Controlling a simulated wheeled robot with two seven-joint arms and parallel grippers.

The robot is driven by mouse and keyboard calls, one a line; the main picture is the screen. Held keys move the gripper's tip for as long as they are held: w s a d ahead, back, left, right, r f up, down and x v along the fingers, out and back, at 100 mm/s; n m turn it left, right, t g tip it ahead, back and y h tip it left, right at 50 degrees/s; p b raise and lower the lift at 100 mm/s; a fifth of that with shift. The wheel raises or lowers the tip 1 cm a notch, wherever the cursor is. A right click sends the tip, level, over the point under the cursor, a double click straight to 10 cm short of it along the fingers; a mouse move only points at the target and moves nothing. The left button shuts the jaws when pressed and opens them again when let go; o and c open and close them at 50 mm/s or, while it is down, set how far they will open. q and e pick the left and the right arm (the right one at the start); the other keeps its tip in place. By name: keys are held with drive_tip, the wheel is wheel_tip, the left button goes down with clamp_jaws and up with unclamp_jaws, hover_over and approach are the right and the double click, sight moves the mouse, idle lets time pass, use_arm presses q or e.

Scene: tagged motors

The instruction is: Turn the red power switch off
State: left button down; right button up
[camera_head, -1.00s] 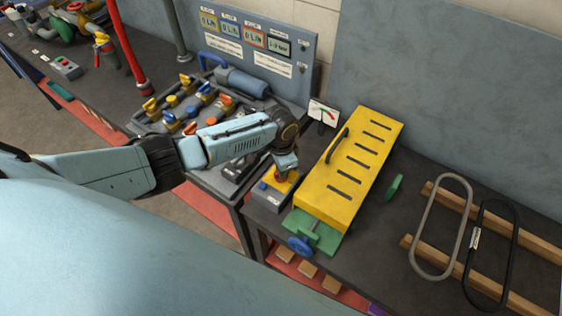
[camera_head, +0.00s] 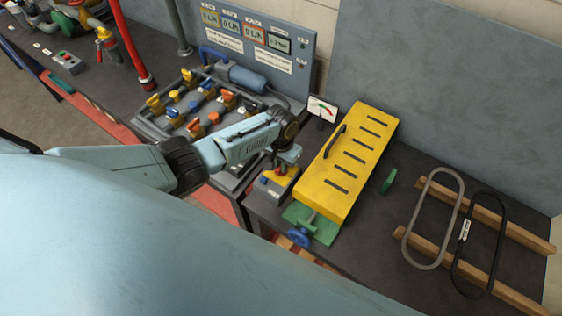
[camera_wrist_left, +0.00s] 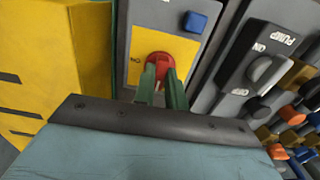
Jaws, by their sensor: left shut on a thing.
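The red power switch (camera_wrist_left: 157,64) is a round red knob on a yellow plate of a grey switch box (camera_head: 275,193) that also carries a blue button. My left gripper (camera_wrist_left: 160,82) is shut on the red switch, its green fingers on either side of the knob. In the head view my left gripper (camera_head: 284,163) reaches down onto the box from above, and its hand mostly hides the knob. Which way the knob is turned cannot be told. My right gripper is not in view.
A yellow slotted cover (camera_head: 349,163) with a blue handwheel (camera_head: 299,237) stands right beside the switch box. A valve panel (camera_head: 195,105) lies to the left, and a PUMP switch (camera_wrist_left: 262,70) is close by. Belts (camera_head: 481,240) lie on wooden bars at right.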

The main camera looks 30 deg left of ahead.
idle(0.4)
use_arm(q)
drive_tip(key=c, duration=1.4)
unclamp_jaws()
drive_tip(key=shift+c, duration=0.2)
drive_tip(key=shift+r, duration=0.1)
wheel_tip(320, 180, up, 13)
drive_tip(key=shift+r, duration=0.15)
